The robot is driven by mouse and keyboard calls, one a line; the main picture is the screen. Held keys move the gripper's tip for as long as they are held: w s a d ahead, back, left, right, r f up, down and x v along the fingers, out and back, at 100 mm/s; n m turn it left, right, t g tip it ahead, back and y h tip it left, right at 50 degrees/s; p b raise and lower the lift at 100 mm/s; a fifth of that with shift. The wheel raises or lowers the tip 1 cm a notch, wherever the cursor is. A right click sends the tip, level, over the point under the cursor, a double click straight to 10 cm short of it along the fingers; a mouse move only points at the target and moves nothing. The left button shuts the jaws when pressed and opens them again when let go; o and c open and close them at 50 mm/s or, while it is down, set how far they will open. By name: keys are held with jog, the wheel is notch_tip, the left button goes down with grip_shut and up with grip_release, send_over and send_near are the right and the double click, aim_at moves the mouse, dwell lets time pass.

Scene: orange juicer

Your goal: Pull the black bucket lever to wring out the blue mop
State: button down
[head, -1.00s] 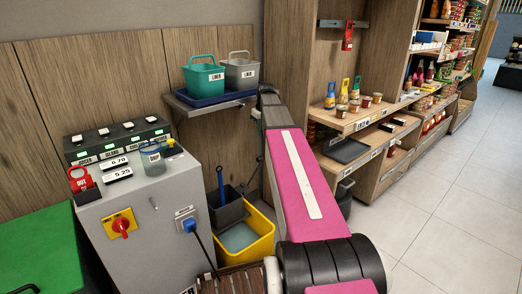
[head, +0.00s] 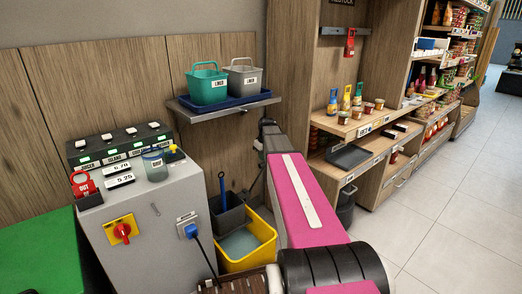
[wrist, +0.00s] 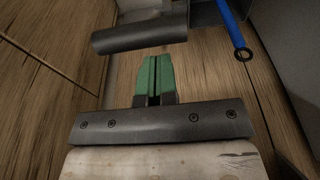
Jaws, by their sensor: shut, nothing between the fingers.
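The yellow mop bucket (head: 266,247) stands on the floor between the grey cabinet and my pink arm, with a dark grey wringer (head: 230,217) on its far side. The blue mop handle (head: 222,187) rises from the wringer and also shows at the top right of the wrist view (wrist: 231,22). A thin black lever (head: 256,181) slants up beside my arm. In the wrist view, a dark bar (wrist: 138,33), apparently the lever's grip, lies just beyond my green fingertips. My gripper (wrist: 157,60) is shut and empty; contact with the bar is unclear. The head view hides my gripper.
The grey cabinet (head: 160,225) with a red switch and plugged cable stands left of the bucket. A wall shelf (head: 222,108) with two baskets hangs above. Wooden shelving (head: 345,155) stands to the right. The tiled floor (head: 450,215) at right is clear.

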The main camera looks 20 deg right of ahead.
jog(key=shift+s+d+f, duration=0.1)
jog(key=shift+s+f, duration=0.1)
jog(key=shift+f, duration=0.15)
